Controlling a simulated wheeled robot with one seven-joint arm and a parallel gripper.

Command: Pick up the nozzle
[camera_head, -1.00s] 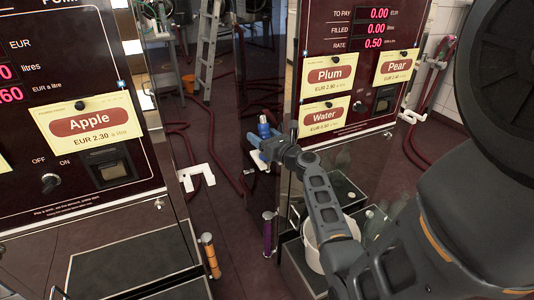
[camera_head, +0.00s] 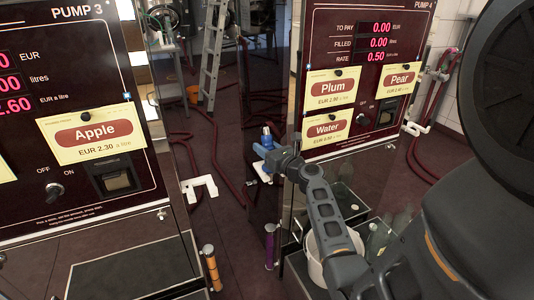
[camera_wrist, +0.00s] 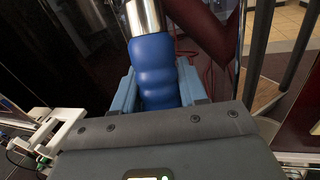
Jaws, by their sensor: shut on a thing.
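The nozzle (camera_wrist: 154,68) has a blue ribbed grip and a silver metal upper part in the wrist view. My gripper (camera_wrist: 158,92) is shut on its blue grip, with one light-blue finger on each side. In the head view the nozzle shows small and blue (camera_head: 266,137) at the left side of pump 4, and my gripper (camera_head: 262,153) is just below it. The nozzle's far end is cut off at the top of the wrist view.
Pump 3 (camera_head: 70,190) stands at the left and pump 4 (camera_head: 340,45) at the right, both with price cards. A white bracket (camera_head: 200,188) juts from pump 3. A white bucket (camera_head: 315,262) stands below my arm. Dark red hoses (camera_head: 222,160) run along the floor.

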